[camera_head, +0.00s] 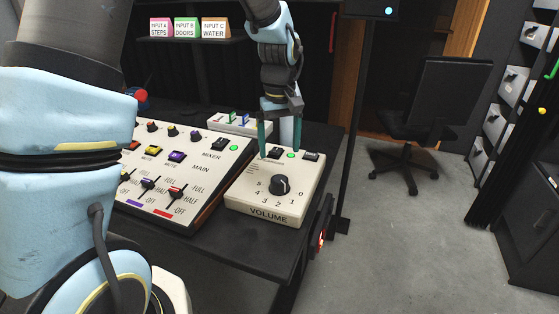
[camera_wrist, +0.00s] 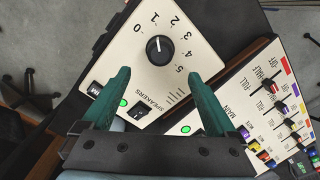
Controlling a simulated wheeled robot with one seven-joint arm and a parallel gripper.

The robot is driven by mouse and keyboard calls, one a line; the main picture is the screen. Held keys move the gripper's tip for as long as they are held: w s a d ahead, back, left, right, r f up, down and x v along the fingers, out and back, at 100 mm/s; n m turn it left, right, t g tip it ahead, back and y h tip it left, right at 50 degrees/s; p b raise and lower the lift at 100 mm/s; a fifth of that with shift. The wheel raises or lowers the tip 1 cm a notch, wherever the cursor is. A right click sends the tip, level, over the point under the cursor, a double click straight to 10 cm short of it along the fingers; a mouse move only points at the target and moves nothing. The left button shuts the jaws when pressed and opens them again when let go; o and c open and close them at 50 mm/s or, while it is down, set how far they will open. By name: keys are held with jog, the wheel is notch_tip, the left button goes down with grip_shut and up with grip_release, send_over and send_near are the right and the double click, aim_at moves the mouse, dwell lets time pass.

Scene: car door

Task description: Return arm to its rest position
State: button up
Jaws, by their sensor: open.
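My gripper (camera_head: 281,150) points down over the back part of the cream volume box (camera_head: 262,208), its two green fingers apart with nothing between them. In the wrist view my gripper (camera_wrist: 160,78) is also open, with the volume box (camera_wrist: 178,25) below it. The black volume knob (camera_head: 280,185) lies just beyond the fingertips and shows again in the wrist view (camera_wrist: 160,49). I cannot tell whether the fingertips touch the box. My arm reaches in from the top of the head view.
The mixer panel (camera_head: 185,212) with sliders and buttons stands left of the volume box on the dark table (camera_head: 236,262). A small box (camera_head: 232,124) sits behind. Coloured cards (camera_head: 187,28) stand on a shelf. A black chair (camera_head: 425,105) and open floor (camera_head: 410,240) lie to the right.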

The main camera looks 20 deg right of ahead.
jog(key=shift+r, duration=0.3)
jog(key=shift+a, duration=0.1)
jog(key=s+a, duration=0.2)
jog(key=a, duration=1.3)
jog(key=s+a+r+t, duration=0.1)
jog(key=s+a, duration=0.1)
jog(key=a, duration=1.3)
jog(key=shift+t, duration=0.3)
jog(key=shift+r, duration=0.1)
